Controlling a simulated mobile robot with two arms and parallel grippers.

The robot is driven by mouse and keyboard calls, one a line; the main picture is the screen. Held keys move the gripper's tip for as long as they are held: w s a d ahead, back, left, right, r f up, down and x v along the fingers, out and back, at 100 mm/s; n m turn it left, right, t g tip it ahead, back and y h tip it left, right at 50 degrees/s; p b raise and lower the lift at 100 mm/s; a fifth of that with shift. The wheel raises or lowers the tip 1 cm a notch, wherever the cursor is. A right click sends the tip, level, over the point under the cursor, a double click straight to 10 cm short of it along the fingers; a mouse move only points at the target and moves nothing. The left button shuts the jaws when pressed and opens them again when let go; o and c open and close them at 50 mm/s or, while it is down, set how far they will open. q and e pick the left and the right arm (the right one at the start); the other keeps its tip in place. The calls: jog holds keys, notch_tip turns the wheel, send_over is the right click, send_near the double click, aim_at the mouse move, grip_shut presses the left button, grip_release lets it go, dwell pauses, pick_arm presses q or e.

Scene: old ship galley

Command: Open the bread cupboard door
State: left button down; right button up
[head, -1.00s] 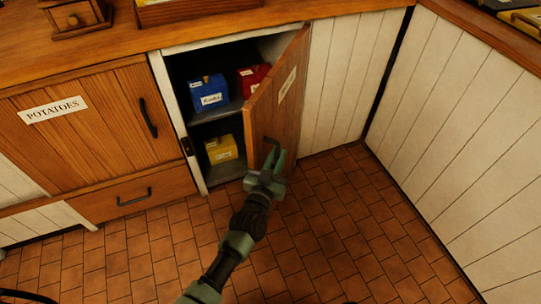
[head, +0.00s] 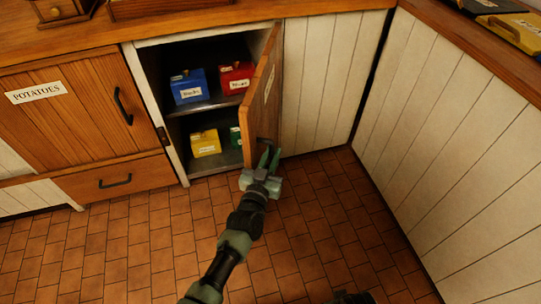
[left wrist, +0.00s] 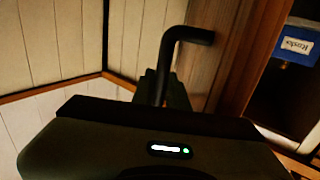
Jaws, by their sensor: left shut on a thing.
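The bread cupboard door (head: 261,92) is a wooden door that stands well open, swung out to the right of the cupboard. Its label is seen too edge-on to read. My left gripper (head: 268,160) is shut on the dark door handle (head: 266,141) near the door's free edge. In the left wrist view the bent black handle (left wrist: 187,36) rises out of the gripper's fingers (left wrist: 163,88).
Inside the cupboard are a blue box (head: 189,86), a red box (head: 236,77), a yellow box (head: 205,143) and a partly hidden green box (head: 235,137). A potatoes door (head: 75,110) is at left. A white plank wall (head: 450,150) stands at right. The tiled floor (head: 130,245) is clear.

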pick_arm(q)
jog(key=shift+w+a+r, duration=0.1)
jog(key=shift+r, duration=0.05)
pick_arm(e)
jog(key=shift+s+a, duration=0.1)
jog(key=shift+a, duration=0.05)
pick_arm(q)
jog(key=c, duration=1.7)
grip_release()
jog(key=p+v, duration=0.1)
jog(key=v, duration=0.6)
jog(key=shift+s, duration=0.4)
pick_arm(e)
jog(key=s+f, duration=0.3)
jog(key=f, duration=0.1)
jog(key=shift+s+d, duration=0.1)
jog(key=shift+d, duration=0.25)
pick_arm(q)
jog(key=shift+c, duration=0.3)
